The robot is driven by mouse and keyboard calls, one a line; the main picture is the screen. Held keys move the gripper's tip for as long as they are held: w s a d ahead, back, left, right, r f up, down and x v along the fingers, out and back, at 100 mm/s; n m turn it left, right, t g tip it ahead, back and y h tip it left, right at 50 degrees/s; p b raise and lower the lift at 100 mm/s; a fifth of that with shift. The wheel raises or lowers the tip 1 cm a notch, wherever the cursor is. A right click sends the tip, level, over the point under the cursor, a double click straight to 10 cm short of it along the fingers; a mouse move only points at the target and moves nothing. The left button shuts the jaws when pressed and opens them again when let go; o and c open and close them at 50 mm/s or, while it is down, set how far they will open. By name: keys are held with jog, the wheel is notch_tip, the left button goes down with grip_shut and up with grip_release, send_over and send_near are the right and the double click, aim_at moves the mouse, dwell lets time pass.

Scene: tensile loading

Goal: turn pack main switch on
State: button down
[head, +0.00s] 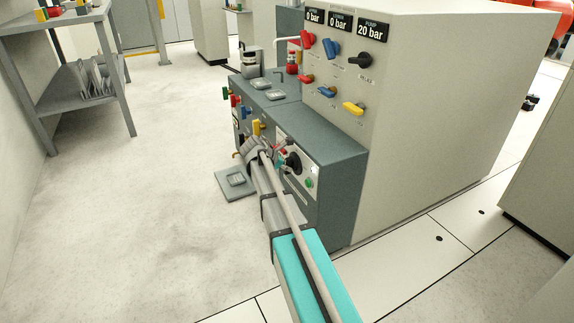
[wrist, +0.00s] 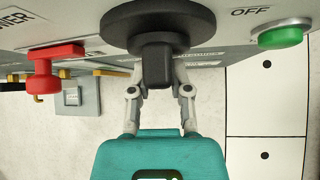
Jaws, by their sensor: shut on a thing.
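The main switch is a black rotary knob with a round base and a bar handle (wrist: 157,62); it also shows on the light panel at the near end of the teal-grey console in the head view (head: 294,161). In the wrist view my gripper (wrist: 158,78) has its two fingers on either side of the handle and is shut on it. The handle hides part of the fingertips. The handle's bar points toward the camera, and its exact turn angle is hard to tell. The word OFF stands to the right of the knob.
A green button (wrist: 281,35) sits right of the knob and a red handle (wrist: 55,68) left of it. The console (head: 335,160) carries several coloured valve handles. A tall cabinet (head: 450,110) rises behind. A flat grey plate (head: 226,193) lies on the floor. Open floor (head: 130,210) lies left.

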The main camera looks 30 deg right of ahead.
jog(key=shift+n+g, duration=0.4)
jog(key=shift+g, duration=0.4)
jog(key=c, duration=0.6)
grip_release()
jog(key=shift+o, duration=0.2)
jog(key=shift+r, duration=0.15)
